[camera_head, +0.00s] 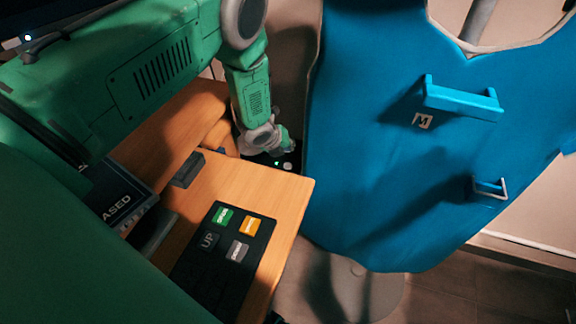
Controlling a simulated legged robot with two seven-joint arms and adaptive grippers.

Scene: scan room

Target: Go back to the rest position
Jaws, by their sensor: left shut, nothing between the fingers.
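My left arm is green and comes in from the left, reaching over a wooden desk (282,197). Its left gripper (283,146) is small and partly in shadow at the end of the grey wrist, beyond the desk's far edge. It is shut and holds nothing. My right gripper is not in view.
A black button panel (194,262) with green, orange and grey buttons lies on the desk. A dark box marked "ASED" (116,208) stands to its left. A large blue apron (365,180) hangs close right of the desk and my left gripper. Floor (505,288) shows at lower right.

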